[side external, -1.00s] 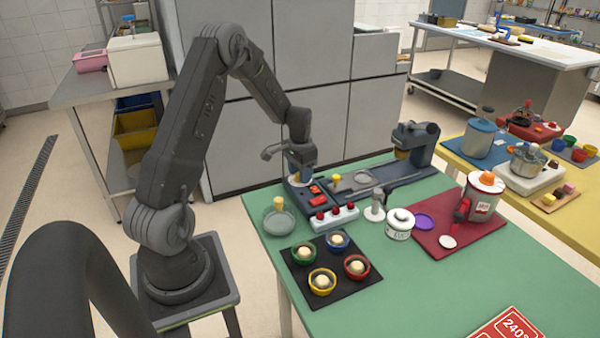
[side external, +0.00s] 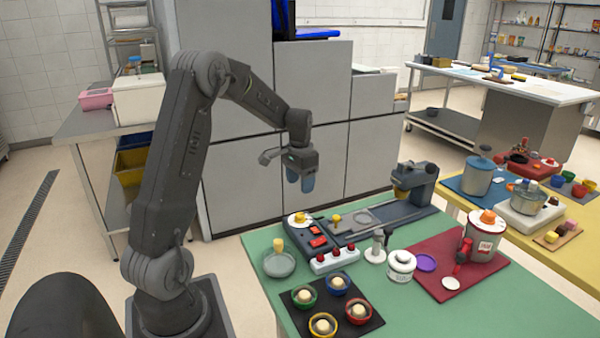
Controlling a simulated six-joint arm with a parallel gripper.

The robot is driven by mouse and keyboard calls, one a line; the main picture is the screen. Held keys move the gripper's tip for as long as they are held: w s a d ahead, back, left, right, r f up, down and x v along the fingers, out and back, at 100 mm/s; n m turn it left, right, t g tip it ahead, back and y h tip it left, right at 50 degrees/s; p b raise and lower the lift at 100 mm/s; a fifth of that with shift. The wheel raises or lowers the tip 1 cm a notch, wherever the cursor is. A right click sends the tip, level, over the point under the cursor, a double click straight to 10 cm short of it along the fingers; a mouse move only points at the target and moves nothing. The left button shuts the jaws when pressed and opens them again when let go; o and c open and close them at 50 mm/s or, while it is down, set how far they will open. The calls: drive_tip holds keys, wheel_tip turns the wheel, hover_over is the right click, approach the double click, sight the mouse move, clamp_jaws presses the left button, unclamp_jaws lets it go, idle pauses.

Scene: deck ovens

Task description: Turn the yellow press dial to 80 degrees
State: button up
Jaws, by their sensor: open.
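A dark control box (side external: 318,240) stands at the back left of the green table. On its far left end sits a pale round dial with a yellow-orange knob (side external: 299,217); its angle is too small to read. My gripper (side external: 300,184) points down, open and empty, above and apart from this dial. Its two blue-grey fingertips are seen nearly edge-on, so the gap hardly shows. A dark press with a yellow part (side external: 401,192) stands at the back right, joined to the box area by a dark rail base (side external: 385,221).
A small yellow knob (side external: 336,218) stands right of the dial. A white strip with red knobs (side external: 334,259) lies in front of the box. A glass dish (side external: 279,265), a black mat (side external: 369,328) with several bowls and a white canister (side external: 401,265) stand nearby. Air around my gripper is clear.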

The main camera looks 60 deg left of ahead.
drive_tip(key=shift+r, duration=1.5)
drive_tip(key=s+d+r+m+t+y, duration=0.1)
drive_tip(key=s+d+r, duration=0.1)
drive_tip(key=d+r, duration=0.45)
drive_tip(key=s+d+r+t, duration=0.1)
drive_tip(key=s+d+r, duration=0.15)
drive_tip(key=d, duration=0.75)
drive_tip(key=s+d+r+m+t+h, duration=0.1)
drive_tip(key=s+d+t, duration=0.2)
drive_tip(key=s+d, duration=0.9)
drive_tip(key=shift+s+d+t, duration=0.25)
drive_tip(key=shift+d+t, duration=0.05)
drive_tip(key=shift+d, duration=0.2)
